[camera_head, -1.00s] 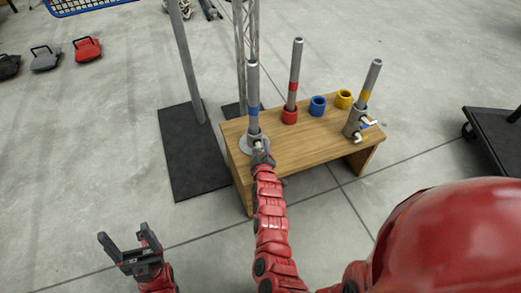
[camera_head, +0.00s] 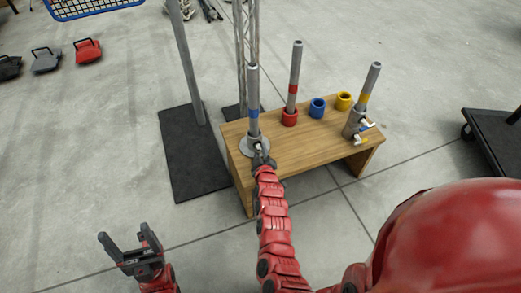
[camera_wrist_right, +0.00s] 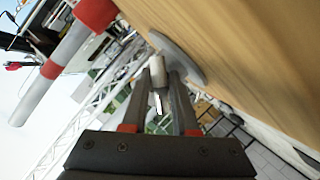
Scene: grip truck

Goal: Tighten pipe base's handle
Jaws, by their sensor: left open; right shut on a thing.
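A grey pipe with a blue band (camera_head: 253,95) stands upright in a grey pipe base with a round flange (camera_head: 247,148) at the left end of the wooden table. My right gripper (camera_head: 261,157) is at the front of this base, shut on its small pale handle (camera_head: 258,147). In the right wrist view, the gripper's two fingers (camera_wrist_right: 167,78) flank the handle (camera_wrist_right: 158,100), beside the grey flange (camera_wrist_right: 180,55); the fingers partly hide it. My left gripper (camera_head: 125,236) is open and empty, low at the left, away from the table.
A black mat (camera_head: 195,160) with a post lies left.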

